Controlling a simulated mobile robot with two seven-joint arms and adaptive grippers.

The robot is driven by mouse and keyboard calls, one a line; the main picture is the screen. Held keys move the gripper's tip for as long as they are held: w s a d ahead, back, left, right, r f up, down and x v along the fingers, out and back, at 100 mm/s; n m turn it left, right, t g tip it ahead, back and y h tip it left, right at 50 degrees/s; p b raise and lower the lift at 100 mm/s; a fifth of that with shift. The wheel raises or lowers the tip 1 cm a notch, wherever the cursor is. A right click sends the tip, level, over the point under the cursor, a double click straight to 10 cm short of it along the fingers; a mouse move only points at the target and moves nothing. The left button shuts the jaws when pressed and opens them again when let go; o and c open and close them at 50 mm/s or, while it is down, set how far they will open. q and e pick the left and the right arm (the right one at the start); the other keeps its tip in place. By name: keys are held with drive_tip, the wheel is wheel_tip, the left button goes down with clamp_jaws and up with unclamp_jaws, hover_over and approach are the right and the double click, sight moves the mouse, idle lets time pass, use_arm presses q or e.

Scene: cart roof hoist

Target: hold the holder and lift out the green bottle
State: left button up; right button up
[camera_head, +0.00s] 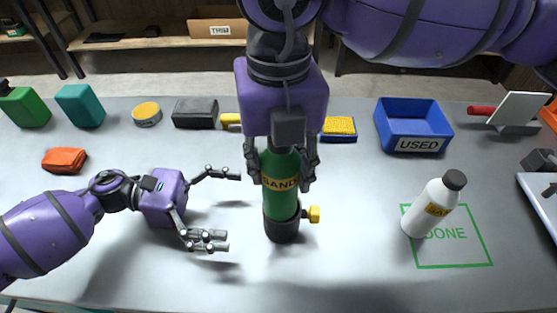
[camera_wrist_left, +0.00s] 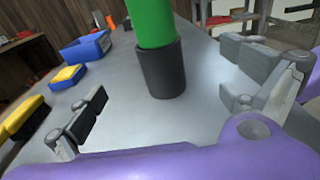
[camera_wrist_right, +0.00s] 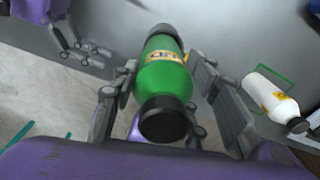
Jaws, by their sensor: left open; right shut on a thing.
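The green bottle (camera_head: 281,185) with a "SAND" label stands upright in the black cup-like holder (camera_head: 282,229), which has a yellow knob (camera_head: 314,214) on its right side. My right gripper (camera_head: 281,178) comes from above and is shut on the bottle's upper part. The right wrist view shows the bottle (camera_wrist_right: 160,78) between its fingers, black cap towards the camera. My left gripper (camera_head: 232,209) is open and empty, left of the holder and apart from it. In the left wrist view the holder (camera_wrist_left: 162,72) stands ahead, between and beyond the open fingers.
The table front is clear.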

use_arm(q)
drive_tip(key=a, duration=0.7)
drive_tip(key=a+r, duration=0.1)
drive_tip(key=a, duration=0.3)
drive_tip(key=shift+w+a, duration=0.25)
drive_tip(key=shift+w, duration=0.05)
